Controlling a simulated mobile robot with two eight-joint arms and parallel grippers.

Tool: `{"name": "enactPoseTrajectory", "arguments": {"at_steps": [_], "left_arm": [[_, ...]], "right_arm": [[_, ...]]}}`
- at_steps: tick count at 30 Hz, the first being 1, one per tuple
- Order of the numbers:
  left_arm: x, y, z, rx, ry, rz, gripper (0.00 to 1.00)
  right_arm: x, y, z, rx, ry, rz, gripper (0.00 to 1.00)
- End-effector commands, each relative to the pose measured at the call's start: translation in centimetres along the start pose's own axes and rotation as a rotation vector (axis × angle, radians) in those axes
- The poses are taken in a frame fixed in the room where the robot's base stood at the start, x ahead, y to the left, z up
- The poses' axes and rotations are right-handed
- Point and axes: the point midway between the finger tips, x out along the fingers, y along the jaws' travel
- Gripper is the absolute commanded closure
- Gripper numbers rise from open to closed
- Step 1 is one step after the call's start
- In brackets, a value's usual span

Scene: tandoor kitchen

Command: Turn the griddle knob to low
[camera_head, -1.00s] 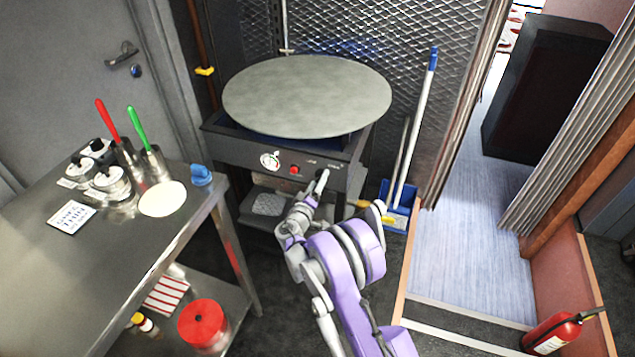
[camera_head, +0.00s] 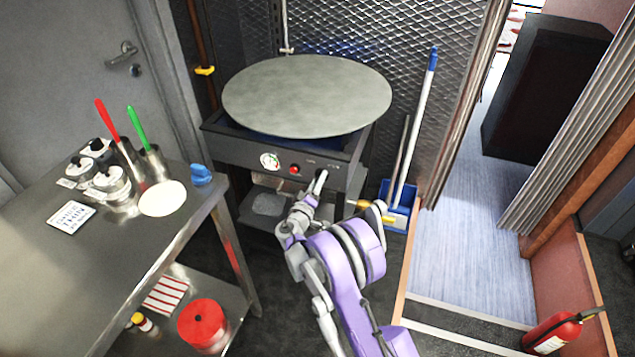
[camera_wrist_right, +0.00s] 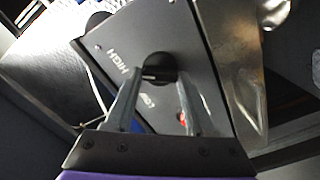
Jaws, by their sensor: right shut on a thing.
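The griddle (camera_head: 306,97) is a large round grey plate on a dark box-shaped base with a front control panel (camera_head: 250,150). The griddle knob (camera_wrist_right: 160,70) is a small black round knob in the right wrist view, with a HIGH label and a second, blurred label on the panel beside it. My right gripper (camera_head: 320,183) reaches the right part of the front panel and is shut on the knob. In the right wrist view its two fingers (camera_wrist_right: 157,88) lie on either side of the knob. In the head view the gripper hides the knob. My left gripper is not in view.
A white dial (camera_head: 269,161) and a red button (camera_head: 295,170) sit left of my gripper on the panel. A steel table (camera_head: 110,255) with jars and utensils stands at left. A blue dustpan (camera_head: 397,218) with upright handles stands at right.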

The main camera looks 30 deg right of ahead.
Motion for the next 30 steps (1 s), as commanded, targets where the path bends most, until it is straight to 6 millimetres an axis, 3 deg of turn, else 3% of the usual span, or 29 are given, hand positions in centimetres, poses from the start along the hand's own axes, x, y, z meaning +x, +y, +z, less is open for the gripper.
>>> {"name": "enactPoseTrajectory", "arguments": {"at_steps": [11,30], "left_arm": [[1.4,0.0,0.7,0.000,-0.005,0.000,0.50],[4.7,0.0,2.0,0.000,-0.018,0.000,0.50]], "right_arm": [[0.0,-0.3,0.1,-0.201,0.000,-0.001,1.00],[0.0,-0.4,0.2,-0.802,0.000,-0.001,1.00]]}}
